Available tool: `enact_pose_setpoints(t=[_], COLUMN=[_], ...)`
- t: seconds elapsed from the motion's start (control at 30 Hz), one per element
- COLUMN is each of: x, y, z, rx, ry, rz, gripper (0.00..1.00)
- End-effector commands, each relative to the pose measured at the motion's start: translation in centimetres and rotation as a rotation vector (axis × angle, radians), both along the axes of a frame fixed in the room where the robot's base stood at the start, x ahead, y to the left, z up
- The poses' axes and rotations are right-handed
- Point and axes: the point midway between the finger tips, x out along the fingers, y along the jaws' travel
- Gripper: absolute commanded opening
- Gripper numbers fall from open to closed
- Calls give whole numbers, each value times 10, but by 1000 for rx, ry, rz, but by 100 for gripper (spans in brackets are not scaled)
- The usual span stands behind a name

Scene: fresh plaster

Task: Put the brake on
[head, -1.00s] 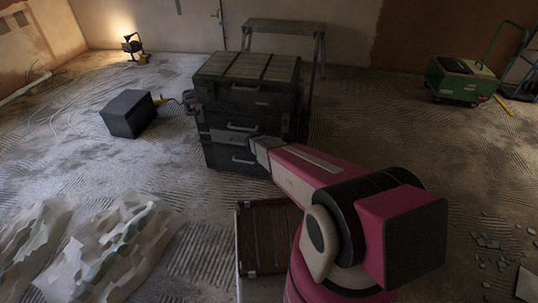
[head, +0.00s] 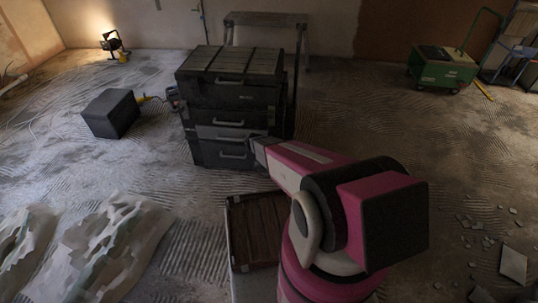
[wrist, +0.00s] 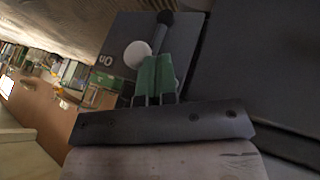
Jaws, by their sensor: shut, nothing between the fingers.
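A stack of dark tool boxes (head: 232,98) with grey handles stands ahead of me in the head view. My pink arm reaches to its right front side, and my gripper is hidden there. In the wrist view my gripper (wrist: 157,62), with green fingers, is shut and empty in front of a dark panel (wrist: 118,40). A dark lever with a round black knob (wrist: 166,17) shows just beyond the fingertips; I cannot tell whether they touch. A white round disc (wrist: 137,54) sits beside the lever. Upside-down white lettering (wrist: 105,59), seemingly "On", is on the panel.
A brown-topped case (head: 258,230) lies close in front of me, below my arm. A black box (head: 111,113) stands on the left, a crumpled sheet (head: 100,245) lies front left. A green wheeled machine (head: 443,68) is back right. Rubble (head: 476,226) lies right.

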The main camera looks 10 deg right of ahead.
Motion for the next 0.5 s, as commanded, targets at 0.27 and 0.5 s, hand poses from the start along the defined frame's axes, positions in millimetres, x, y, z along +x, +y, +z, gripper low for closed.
enact_pose_setpoints(t=[0.27,0.5], x=[-2,-2], y=[-3,-6], z=[2,3], rx=[35,70], ry=[-11,-23], rz=[-1,0], gripper=[0,0])
